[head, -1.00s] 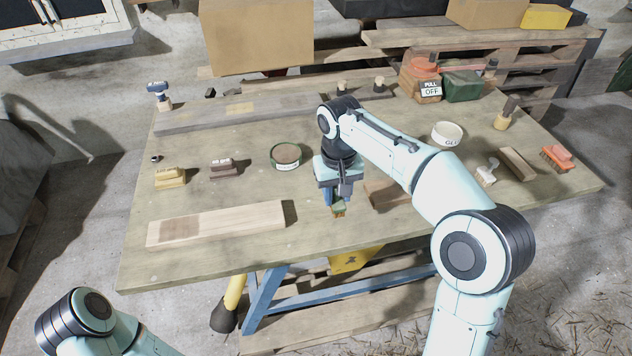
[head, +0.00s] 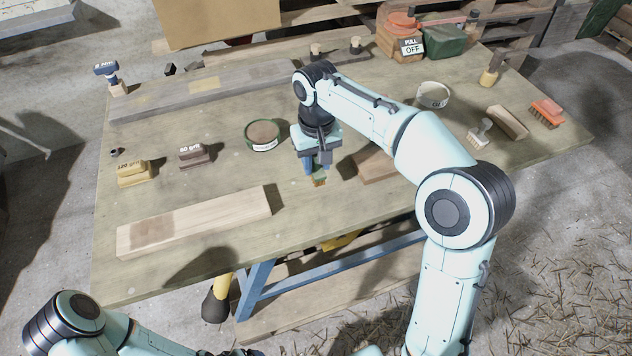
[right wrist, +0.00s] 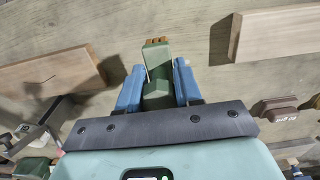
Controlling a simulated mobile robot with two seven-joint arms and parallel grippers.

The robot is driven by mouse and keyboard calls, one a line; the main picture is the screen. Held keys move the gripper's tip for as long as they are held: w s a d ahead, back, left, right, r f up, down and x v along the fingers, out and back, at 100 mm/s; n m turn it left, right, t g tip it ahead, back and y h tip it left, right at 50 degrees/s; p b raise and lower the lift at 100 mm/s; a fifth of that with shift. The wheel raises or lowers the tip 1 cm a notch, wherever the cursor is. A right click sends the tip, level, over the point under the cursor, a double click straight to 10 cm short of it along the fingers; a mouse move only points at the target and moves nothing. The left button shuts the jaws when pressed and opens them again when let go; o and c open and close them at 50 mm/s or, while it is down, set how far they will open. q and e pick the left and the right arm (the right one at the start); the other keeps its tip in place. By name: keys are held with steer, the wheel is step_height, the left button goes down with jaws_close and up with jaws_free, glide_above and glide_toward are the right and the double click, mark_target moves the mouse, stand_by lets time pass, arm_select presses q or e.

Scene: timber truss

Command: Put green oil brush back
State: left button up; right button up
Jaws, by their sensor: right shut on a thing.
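The green oil brush (head: 319,182) is in my right gripper (head: 319,170) over the front middle of the workbench. In the right wrist view the blue fingers of the gripper (right wrist: 158,85) are on either side of the green handle (right wrist: 155,88), shut on it. The tan bristles (right wrist: 155,42) point away from the gripper. Whether the bristles touch the bench is unclear. A round tin with a green rim (head: 262,149) stands left of and behind the gripper. My left arm shows at the bottom left, but its gripper is out of view.
A pale plank (head: 225,214) lies left of the brush, and a brown wood block (head: 374,167) lies right. Sanding blocks (head: 193,156) sit at the left. A white tub (head: 432,96), a white brush (head: 479,132) and an orange brush (head: 546,114) are at the right.

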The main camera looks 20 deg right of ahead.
mark_target(316, 178)
step_height(316, 178, down, 3)
steer(key=shift+w+r, duration=0.15)
arm_select(q)
steer(key=shift+s+f+b, duration=0.45)
steer(key=shift+f, duration=0.25)
arm_select(e)
steer(key=shift+f, duration=2)
steer(key=shift+f, duration=0.15)
steer(key=o, duration=0.9)
steer(key=shift+o, duration=0.2)
